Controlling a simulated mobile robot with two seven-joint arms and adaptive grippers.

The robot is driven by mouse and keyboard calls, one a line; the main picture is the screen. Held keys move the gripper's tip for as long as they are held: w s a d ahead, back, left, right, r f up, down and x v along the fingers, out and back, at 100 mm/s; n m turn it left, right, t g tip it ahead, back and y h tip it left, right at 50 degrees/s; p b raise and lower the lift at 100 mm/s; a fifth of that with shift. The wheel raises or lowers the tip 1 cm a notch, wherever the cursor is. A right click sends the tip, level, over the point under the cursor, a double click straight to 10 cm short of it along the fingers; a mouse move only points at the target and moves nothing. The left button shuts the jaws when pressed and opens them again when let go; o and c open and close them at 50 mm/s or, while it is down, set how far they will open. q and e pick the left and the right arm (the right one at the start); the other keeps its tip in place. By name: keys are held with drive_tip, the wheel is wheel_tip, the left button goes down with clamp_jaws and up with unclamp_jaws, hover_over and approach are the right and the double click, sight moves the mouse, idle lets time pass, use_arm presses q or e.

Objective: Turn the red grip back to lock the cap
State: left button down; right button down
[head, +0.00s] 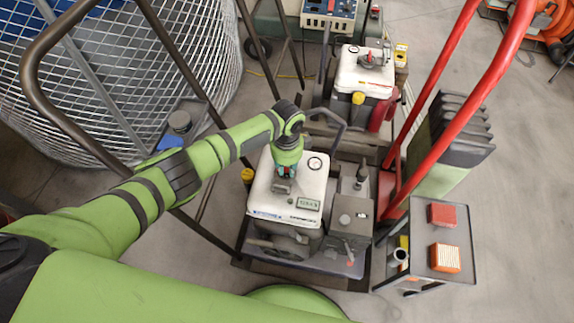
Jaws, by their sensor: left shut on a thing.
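My left gripper (283,182) points down at the top of the near white-topped machine (260,205). It is closed on a small part there, which I take to be the red grip. The grip and the cap under it are hidden by the gripper, so I cannot tell how far the grip is turned. A round gauge (315,164) and a small display (308,204) are on the same white top, beside the gripper. My right gripper is not in view.
A second white-topped machine (362,72) stands behind. A red tubular rail (446,112) rises to the right, near a small grey stand (450,215) with red and orange blocks. A wire-mesh tank (190,50) is at upper left. Brown rails cross the left side.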

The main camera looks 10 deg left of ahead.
sight(287, 170)
use_arm(q)
drive_tip(key=shift+m, duration=0.4)
drive_tip(key=c, duration=1.1)
unclamp_jaws()
drive_tip(key=shift+c, duration=0.2)
wheel_tip(287, 170, up, 12)
